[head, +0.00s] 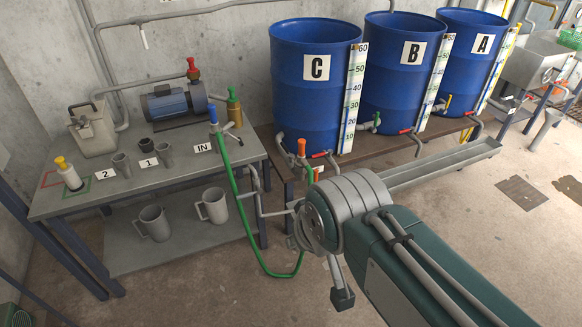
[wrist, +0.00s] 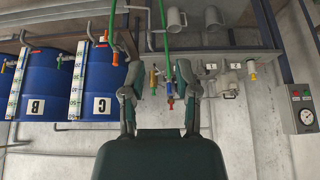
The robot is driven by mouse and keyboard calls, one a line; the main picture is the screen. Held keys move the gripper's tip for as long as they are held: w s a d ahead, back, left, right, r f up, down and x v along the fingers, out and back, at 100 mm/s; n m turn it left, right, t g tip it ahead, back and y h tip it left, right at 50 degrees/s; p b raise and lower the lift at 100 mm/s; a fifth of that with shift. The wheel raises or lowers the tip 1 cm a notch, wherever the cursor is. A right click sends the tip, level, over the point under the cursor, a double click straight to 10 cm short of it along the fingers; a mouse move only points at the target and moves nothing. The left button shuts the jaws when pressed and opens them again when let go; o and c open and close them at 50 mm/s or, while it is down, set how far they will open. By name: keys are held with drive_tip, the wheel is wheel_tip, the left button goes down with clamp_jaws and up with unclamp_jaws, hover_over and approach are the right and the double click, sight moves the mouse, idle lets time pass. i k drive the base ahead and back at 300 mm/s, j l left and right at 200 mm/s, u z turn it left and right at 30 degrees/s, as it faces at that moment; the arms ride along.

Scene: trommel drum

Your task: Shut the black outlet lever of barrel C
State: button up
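Barrel C (head: 316,85) is the nearest of the blue barrels, with a white letter label and a level scale. It also shows in the upside-down wrist view (wrist: 97,85). At its foot a grey outlet pipe (head: 280,138) bends down on the left, and a red lever (head: 320,154) sits on the right. I cannot clearly make out a black lever or its position. My gripper (wrist: 159,70) is open and empty in the wrist view, its two fingers spread apart. In the head view my arm hides most of the gripper.
A green hose (head: 262,258) hangs from the inlet to an orange-handled fitting (head: 301,148) beside barrel C. Barrels B (head: 404,60) and A (head: 472,45) stand beyond on the bench. A grey trough (head: 445,165) runs in front. The left table (head: 140,185) carries a pump (head: 174,103) and mugs.

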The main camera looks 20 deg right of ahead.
sight(285, 148)
drive_tip(key=i+l, duration=0.9)
drive_tip(key=i, duration=0.25)
drive_tip(key=i+l, duration=0.4)
drive_tip(key=i, duration=0.15)
